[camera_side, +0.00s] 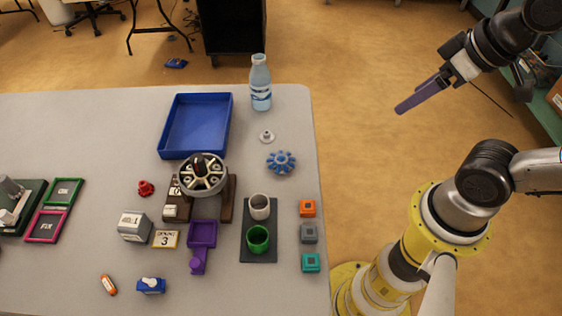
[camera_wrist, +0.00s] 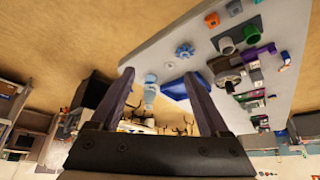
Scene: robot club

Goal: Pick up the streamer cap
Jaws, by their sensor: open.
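I cannot tell for sure which object is the streamer cap. A small white flanged piece (camera_side: 267,136) lies on the table near the blue gear, and a small red knobbed piece (camera_side: 146,188) lies left of the wheel device. Either has a cap-like shape. My gripper (camera_side: 402,109) is in the air right of the table, well away from both, its dark fingers pointing down and left. In the wrist view my gripper (camera_wrist: 159,76) shows its two fingers wide apart with nothing held between them.
On the grey table (camera_side: 90,130) stand a blue tray (camera_side: 195,127), a water bottle (camera_side: 260,83), a blue gear (camera_side: 281,162) and a wheel device (camera_side: 202,176). A white cup (camera_side: 259,207) and green cup (camera_side: 258,239) stand near small blocks (camera_side: 308,208) at the right edge.

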